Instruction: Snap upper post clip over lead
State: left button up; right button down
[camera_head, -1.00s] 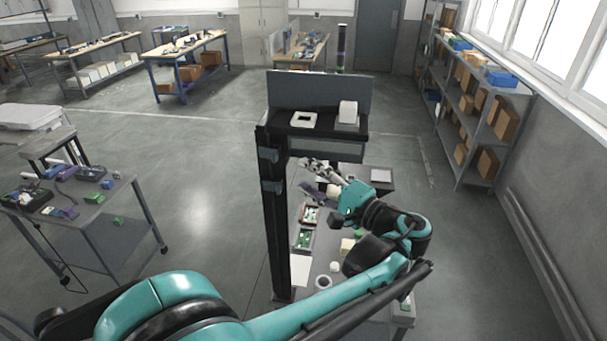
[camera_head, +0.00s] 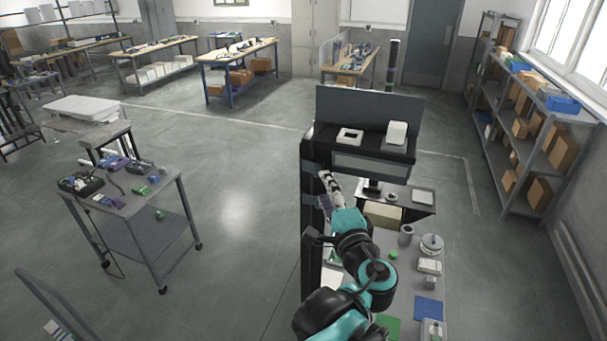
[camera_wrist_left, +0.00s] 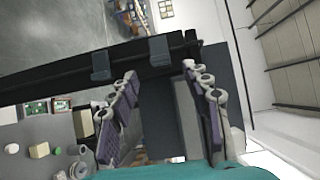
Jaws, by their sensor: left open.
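The black upright post (camera_head: 312,205) stands at the left edge of the workstation. In the left wrist view the post (camera_wrist_left: 45,84) crosses the picture with two grey clips on it. The upper clip (camera_wrist_left: 159,50) lies just ahead of the jaw gap; the lower clip (camera_wrist_left: 100,64) is to its left. My left gripper (camera_wrist_left: 160,74) is open, with nothing seen between its fingers. In the head view the left gripper (camera_head: 328,183) is close by the post's right side. My right gripper is not in view.
A shelf (camera_head: 362,150) with white boxes sits atop the workstation, above my gripper. The bench below holds cups, boxes and green pieces (camera_head: 388,325). A grey cart (camera_head: 140,195) with tools stands at left. Open floor lies between cart and post.

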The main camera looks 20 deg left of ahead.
aim_at(317, 174)
pick_arm(q)
jog(key=p+x, duration=0.1)
jog(key=x, duration=0.5)
jog(key=shift+w+a, duration=0.15)
jog(key=shift+w, duration=0.1)
grip_shut()
